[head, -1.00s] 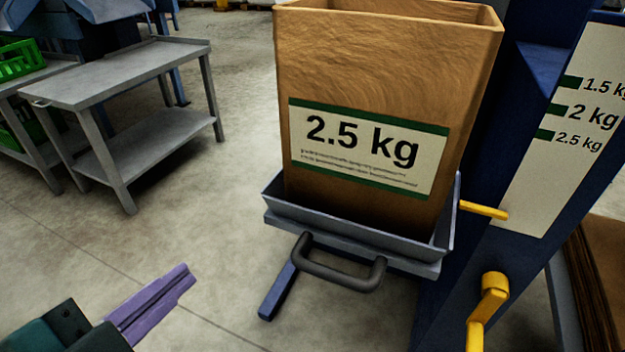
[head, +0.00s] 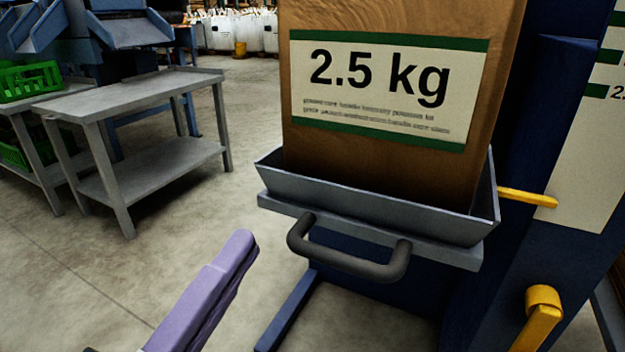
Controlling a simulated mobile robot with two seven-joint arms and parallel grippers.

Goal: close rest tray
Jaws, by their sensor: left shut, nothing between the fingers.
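The rest tray (head: 370,203) is a grey metal tray with raised sides. It juts out from a dark blue post, and a dark bar handle (head: 345,262) is on its front. A brown paper bag (head: 395,165) labelled 2.5 kg stands upright in the tray. My left gripper (head: 243,245) shows as purple fingers, shut and empty, at the lower middle. It is to the left of the handle and apart from it in the picture. My right gripper is not in view.
A yellow lever (head: 528,198) sticks out right of the tray, and a yellow crank (head: 541,312) is lower right. A grey table (head: 140,92) and a green crate (head: 28,82) stand at left. The floor between the table and tray is clear.

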